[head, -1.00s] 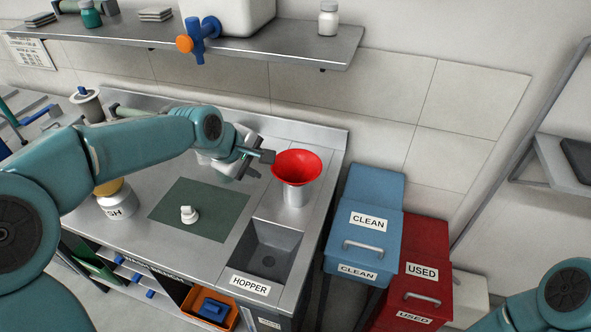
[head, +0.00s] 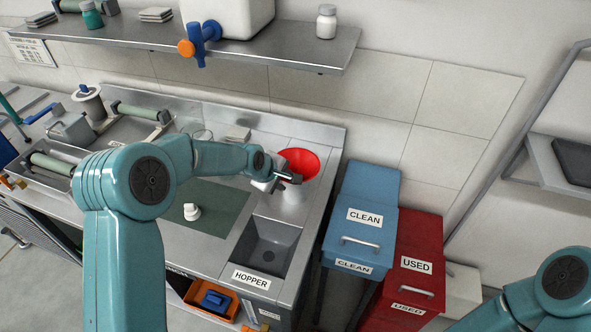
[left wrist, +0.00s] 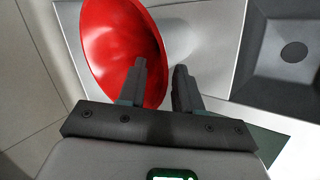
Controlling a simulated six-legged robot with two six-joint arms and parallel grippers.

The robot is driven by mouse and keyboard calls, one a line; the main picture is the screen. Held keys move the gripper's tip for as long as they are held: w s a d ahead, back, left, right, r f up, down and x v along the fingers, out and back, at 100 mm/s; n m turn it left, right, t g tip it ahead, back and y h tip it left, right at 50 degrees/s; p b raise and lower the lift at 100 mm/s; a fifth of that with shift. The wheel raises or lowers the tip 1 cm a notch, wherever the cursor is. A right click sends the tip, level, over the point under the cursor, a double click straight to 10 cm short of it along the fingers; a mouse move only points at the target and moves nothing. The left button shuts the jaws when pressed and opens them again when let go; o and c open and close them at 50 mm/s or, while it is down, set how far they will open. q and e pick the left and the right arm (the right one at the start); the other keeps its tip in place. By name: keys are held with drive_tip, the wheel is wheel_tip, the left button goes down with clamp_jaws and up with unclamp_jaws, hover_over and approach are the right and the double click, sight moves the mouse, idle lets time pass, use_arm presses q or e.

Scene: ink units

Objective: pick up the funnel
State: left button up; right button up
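The red funnel (head: 302,162) sits, mouth up, on a pale metal holder at the back right of the steel bench. My left gripper (head: 290,178) is at the funnel's near side and hides part of its rim. In the left wrist view the funnel (left wrist: 108,45) fills the upper left. The fingers of my left gripper (left wrist: 160,78) are apart there; one overlaps the red bowl and the other lies just outside the rim. Whether they touch the funnel cannot be told. My right gripper is out of view; only part of that arm shows at lower right.
The hopper sink (head: 268,248) is in front of the funnel. A white fitting (head: 192,211) lies on a green mat (head: 222,200). Blue (head: 362,218) and red (head: 418,265) bins stand to the right. A shelf (head: 330,55) hangs above the back.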

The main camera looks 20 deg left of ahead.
use_arm(q)
drive_tip(key=shift+s, duration=0.1)
clamp_jaws()
